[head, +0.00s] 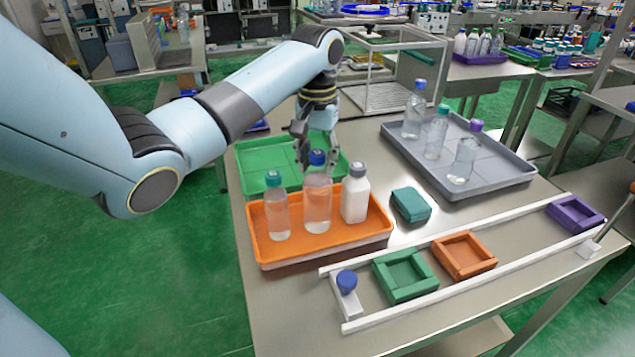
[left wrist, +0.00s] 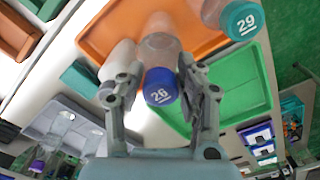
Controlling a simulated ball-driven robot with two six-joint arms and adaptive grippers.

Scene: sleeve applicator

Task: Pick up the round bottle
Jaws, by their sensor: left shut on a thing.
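A clear round bottle (head: 317,200) with a blue cap stands in the middle of the orange tray (head: 280,253). My left gripper (head: 318,160) reaches down to it from behind and is shut on it near the neck. In the left wrist view its blue cap, marked 26 (left wrist: 160,87), sits between the two fingers (left wrist: 158,75). The bottle looks upright; I cannot tell whether its base touches the tray. A clear bottle with a teal cap (head: 277,212) stands on its left, and a white bottle (head: 355,197) on its right. My right gripper is not in view.
A green tray (head: 250,157) lies behind the orange one. A grey tray (head: 510,174) with several clear bottles stands at the right. A teal block (head: 411,205) lies between the trays. White rails (head: 480,292) with green, orange and purple fixtures run along the front.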

